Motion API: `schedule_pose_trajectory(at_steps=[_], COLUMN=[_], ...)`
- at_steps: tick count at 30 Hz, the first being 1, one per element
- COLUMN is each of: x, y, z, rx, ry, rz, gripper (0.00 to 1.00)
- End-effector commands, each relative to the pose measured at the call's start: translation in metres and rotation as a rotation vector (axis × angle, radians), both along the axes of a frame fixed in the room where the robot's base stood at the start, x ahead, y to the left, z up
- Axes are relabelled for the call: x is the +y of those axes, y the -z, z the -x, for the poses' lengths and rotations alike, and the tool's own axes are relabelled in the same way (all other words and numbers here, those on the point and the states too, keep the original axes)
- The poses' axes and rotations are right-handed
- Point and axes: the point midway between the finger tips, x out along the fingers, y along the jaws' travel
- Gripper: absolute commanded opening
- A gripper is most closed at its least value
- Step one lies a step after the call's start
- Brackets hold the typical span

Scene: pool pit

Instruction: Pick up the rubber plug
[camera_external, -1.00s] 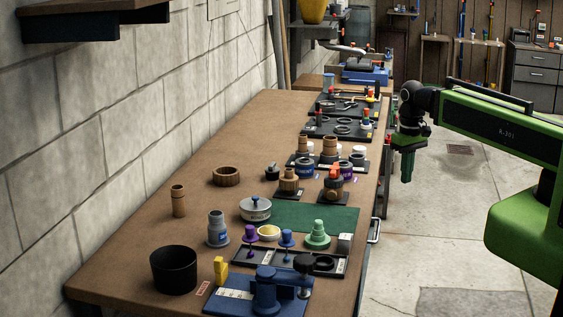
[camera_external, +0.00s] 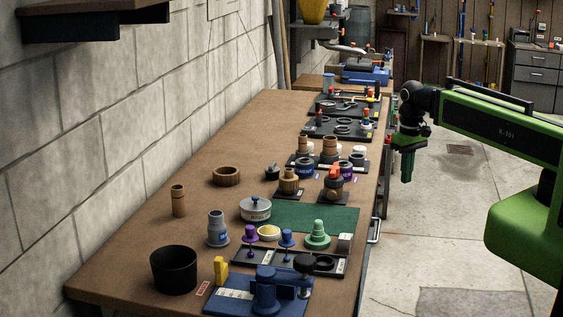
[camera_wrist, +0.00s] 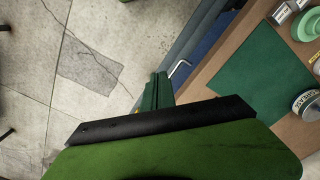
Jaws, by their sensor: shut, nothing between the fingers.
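My gripper (camera_external: 406,172) hangs pointing down over the floor, just off the bench's right edge, shut and empty. In the wrist view its green fingers (camera_wrist: 157,92) are together beside the bench edge. I cannot tell for certain which object is the rubber plug. A small dark plug-like piece (camera_external: 272,173) stands on the bench near the wooden ring. My gripper is apart from both.
The bench (camera_external: 130,247) is crowded with a black cup (camera_external: 174,271), a blue fixture (camera_external: 265,292), a round tin (camera_external: 255,210), wooden fittings and black trays. The green mat (camera_external: 300,216) is mostly bare. A metal handle (camera_external: 375,231) juts from the bench's right side. Floor beside it is open.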

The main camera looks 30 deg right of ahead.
Motion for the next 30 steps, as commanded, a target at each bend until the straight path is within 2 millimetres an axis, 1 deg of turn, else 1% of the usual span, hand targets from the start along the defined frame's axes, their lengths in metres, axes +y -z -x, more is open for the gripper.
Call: schedule_pose_trajectory(at_steps=[4, 19, 20, 28, 29, 30], x=[0.000, 0.000, 0.000, 0.000, 0.000, 0.001], y=[0.000, 0.000, 0.000, 0.000, 0.000, 0.000], z=[0.000, 0.000, 0.000, 0.000, -0.002, -0.012], rx=[0.000, 0.000, 0.000, -0.001, -0.009, -0.036], ry=[0.000, 0.000, 0.000, -0.008, -0.022, -0.054], rz=[0.000, 0.000, 0.000, 0.000, 0.000, -0.004], gripper=[0.01, 0.67, 0.68, 0.68, 0.68, 0.68])
